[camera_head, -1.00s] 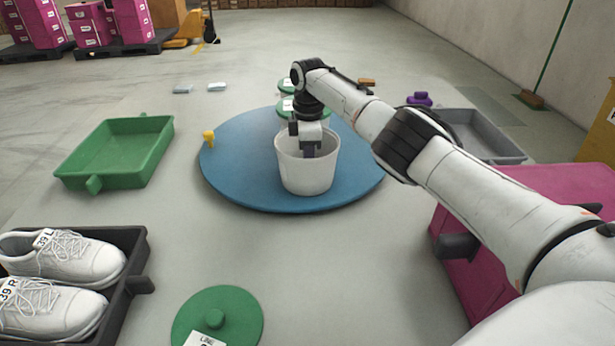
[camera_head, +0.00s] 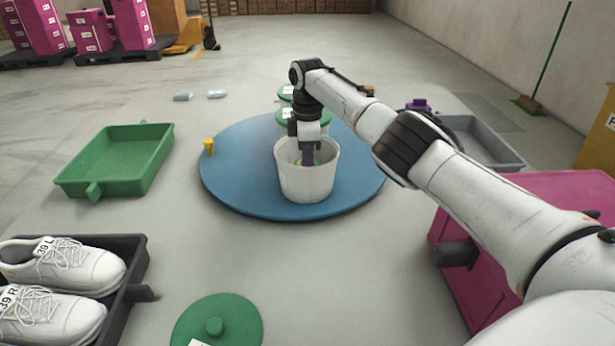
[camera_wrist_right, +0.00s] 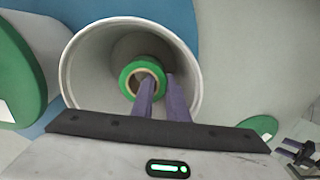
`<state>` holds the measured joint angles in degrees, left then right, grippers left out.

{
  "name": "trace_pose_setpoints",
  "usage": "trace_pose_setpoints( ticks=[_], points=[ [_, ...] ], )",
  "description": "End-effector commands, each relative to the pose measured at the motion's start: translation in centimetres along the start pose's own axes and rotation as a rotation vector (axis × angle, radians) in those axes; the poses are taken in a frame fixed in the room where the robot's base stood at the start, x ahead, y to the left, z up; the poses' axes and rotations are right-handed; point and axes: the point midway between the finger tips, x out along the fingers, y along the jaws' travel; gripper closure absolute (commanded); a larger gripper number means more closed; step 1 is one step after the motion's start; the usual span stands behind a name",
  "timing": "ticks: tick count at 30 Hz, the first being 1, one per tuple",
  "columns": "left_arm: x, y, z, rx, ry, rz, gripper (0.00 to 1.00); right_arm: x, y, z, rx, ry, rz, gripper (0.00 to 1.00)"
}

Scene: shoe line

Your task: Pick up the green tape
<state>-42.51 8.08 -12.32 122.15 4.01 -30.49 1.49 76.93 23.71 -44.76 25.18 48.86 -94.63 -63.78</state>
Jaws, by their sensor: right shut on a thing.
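The green tape (camera_wrist_right: 128,72) is a ring roll inside the white bucket (camera_head: 307,184), and the wrist view shows it down in the bucket (camera_wrist_right: 77,62). A sliver of green also shows inside the bucket in the head view. My right gripper (camera_head: 308,160) reaches down into the bucket from above. Its purple fingers (camera_wrist_right: 158,82) are shut on the tape's ring, one in the hole and one outside. My left gripper (camera_wrist_right: 288,148) shows small at the lower right of the wrist view, its fingers apart and empty. It is outside the head view.
The bucket stands on a blue round table (camera_head: 235,180), with green-lidded tubs (camera_head: 286,121) behind it and a yellow piece (camera_head: 209,146) at the left edge. A green tray (camera_head: 120,160), a shoe tray (camera_head: 120,300), a green lid (camera_head: 235,315) and a magenta box (camera_head: 470,285) surround it.

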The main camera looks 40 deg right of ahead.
Motion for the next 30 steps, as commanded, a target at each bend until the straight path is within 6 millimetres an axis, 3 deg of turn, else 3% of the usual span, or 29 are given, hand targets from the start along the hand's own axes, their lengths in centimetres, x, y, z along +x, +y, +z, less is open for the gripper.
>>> trace_pose_setpoints(
  ticks=[1, 7, 17, 30],
  points=[
    [-0.3, 0.0, -0.2, 0.003, -0.004, -0.001, 0.55, -1.6, 0.1, -0.1, 0.000, 0.002, 0.004, 1.00],
    [-0.3, -0.2, 0.0, 0.013, -0.021, -0.006, 0.55, -5.2, 0.1, -0.1, 0.001, 0.002, 0.004, 1.00],
    [-0.9, -0.2, -1.1, 0.021, -0.018, -0.008, 0.55, -7.9, 0.0, 0.0, 0.001, 0.001, 0.002, 1.00],
    [-3.7, 0.4, -4.2, 0.020, -0.018, -0.008, 0.55, -12.0, 0.0, 0.0, 0.001, 0.001, 0.002, 1.00]
  ],
)
